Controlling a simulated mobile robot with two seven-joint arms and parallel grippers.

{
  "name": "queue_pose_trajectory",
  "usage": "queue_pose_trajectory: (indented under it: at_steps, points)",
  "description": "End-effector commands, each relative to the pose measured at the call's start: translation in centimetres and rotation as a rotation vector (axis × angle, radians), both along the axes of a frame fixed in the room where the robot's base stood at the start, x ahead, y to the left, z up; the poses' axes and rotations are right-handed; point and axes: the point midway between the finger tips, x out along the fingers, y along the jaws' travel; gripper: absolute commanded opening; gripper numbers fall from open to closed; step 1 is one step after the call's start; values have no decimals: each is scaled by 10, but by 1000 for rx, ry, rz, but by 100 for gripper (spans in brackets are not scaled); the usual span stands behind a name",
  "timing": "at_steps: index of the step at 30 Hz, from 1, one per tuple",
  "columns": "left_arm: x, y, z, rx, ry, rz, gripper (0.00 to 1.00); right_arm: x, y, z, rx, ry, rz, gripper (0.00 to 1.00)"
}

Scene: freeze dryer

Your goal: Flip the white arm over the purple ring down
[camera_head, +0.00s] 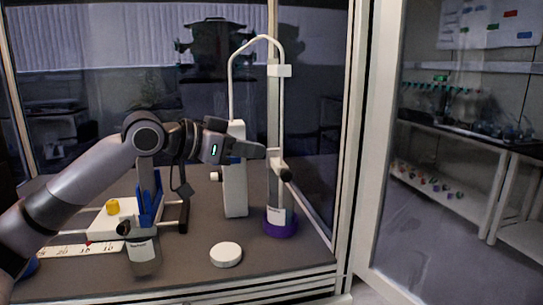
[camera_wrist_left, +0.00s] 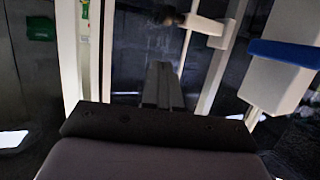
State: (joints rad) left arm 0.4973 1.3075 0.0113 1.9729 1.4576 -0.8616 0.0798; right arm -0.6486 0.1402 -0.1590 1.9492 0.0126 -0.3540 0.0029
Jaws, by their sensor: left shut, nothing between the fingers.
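The purple ring (camera_head: 281,224) sits at the foot of a clear-and-white vessel on the dark floor of the glass-walled cabinet. Above it, a short white arm (camera_head: 277,164) with a dark knob (camera_head: 287,175) is attached to the upright of the white arched tube. In the left wrist view, a white bar (camera_wrist_left: 204,25) with a dark knob stands just beyond the fingers. My left gripper (camera_head: 263,151) is shut and empty, its tips close to the white arm; I cannot tell whether they touch. The purple ring is out of the left wrist view. My right gripper is not in view.
A white box-like column (camera_head: 235,180) with a blue band stands left of the arm. The open door frame (camera_head: 378,150) bounds the right.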

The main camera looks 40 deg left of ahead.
Motion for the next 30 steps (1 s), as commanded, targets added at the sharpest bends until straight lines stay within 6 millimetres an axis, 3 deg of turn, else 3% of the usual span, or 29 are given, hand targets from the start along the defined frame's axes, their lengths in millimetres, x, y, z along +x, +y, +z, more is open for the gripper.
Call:
queue_pose_trajectory:
  at_steps: [7, 12, 18, 30]
  points:
    - [27, -13, -4, -3, -1, -4, 0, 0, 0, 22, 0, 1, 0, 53]
    - [38, -16, -32, 0, 2, -1, 0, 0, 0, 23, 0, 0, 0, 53]
    - [44, -19, -43, 1, 0, 0, 0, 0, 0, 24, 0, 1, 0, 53]
    - [43, -18, -46, 2, 0, 1, 0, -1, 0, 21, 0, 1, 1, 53]
